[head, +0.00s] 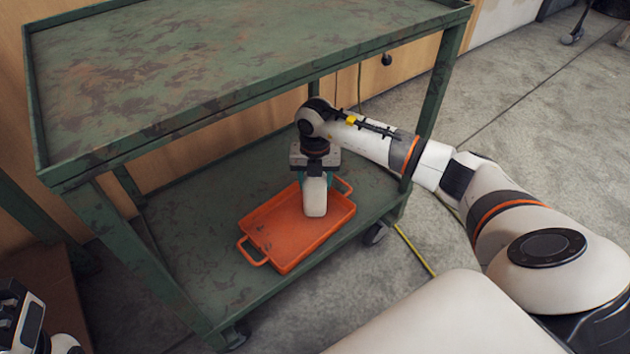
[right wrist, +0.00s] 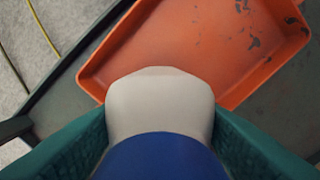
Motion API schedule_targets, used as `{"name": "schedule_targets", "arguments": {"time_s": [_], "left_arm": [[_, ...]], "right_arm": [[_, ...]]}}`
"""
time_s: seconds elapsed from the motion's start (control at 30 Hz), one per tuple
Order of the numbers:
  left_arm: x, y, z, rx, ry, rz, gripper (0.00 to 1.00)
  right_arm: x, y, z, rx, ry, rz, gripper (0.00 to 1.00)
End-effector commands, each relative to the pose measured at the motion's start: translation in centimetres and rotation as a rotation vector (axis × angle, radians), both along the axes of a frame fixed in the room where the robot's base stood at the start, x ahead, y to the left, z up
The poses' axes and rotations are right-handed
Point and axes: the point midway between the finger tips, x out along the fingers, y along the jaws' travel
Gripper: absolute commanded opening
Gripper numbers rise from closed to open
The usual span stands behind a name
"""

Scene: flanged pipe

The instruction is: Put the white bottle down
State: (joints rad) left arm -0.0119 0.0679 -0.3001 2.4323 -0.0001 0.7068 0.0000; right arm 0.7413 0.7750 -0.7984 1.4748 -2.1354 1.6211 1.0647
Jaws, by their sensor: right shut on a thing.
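The white bottle (head: 315,198) is upright in my right gripper (head: 315,178), low over the back right part of an orange tray (head: 285,264). In the right wrist view the white body of the bottle (right wrist: 160,100) with a blue part (right wrist: 160,158) sits between the two teal fingers (right wrist: 160,140), which are shut on it. The orange tray (right wrist: 110,55) lies beyond the bottle. I cannot tell whether the bottle's base touches the tray. Part of my left gripper (head: 22,318) shows at the lower left; its fingers are not clear.
The tray has side handles and stands on the lower shelf (head: 185,225) of a worn green cart. The cart's empty upper shelf (head: 200,60) overhangs it, with a corner post (head: 440,95) near my right arm. The tray's front left is clear. A yellow cable (head: 415,250) lies on the floor.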

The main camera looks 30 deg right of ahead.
Motion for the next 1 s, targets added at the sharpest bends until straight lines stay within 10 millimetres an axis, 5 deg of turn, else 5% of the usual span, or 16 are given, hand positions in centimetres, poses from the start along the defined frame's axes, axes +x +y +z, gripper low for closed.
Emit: {"name": "schedule_targets", "arguments": {"time_s": [0.17,0.2,0.3,0.67,1.0], "left_arm": [[0.0,0.0,0.0,0.001,-0.001,0.000,0.36],[0.0,0.0,0.0,0.000,-0.002,0.000,0.36],[0.0,0.0,0.0,0.000,-0.002,0.000,0.36],[0.0,0.0,0.4,0.000,-0.004,0.000,0.36],[-0.3,0.3,-1.1,-0.010,0.116,-0.006,0.36]], "right_arm": [[0.0,0.0,-0.2,0.000,-0.001,0.000,0.17],[0.0,0.0,-0.3,-0.001,0.001,0.000,0.59],[0.0,0.0,-0.3,-0.001,0.001,0.000,0.74],[0.0,0.0,0.4,0.000,-0.001,0.000,0.74],[0.1,0.0,7.4,0.000,-0.002,0.001,0.74]]}}
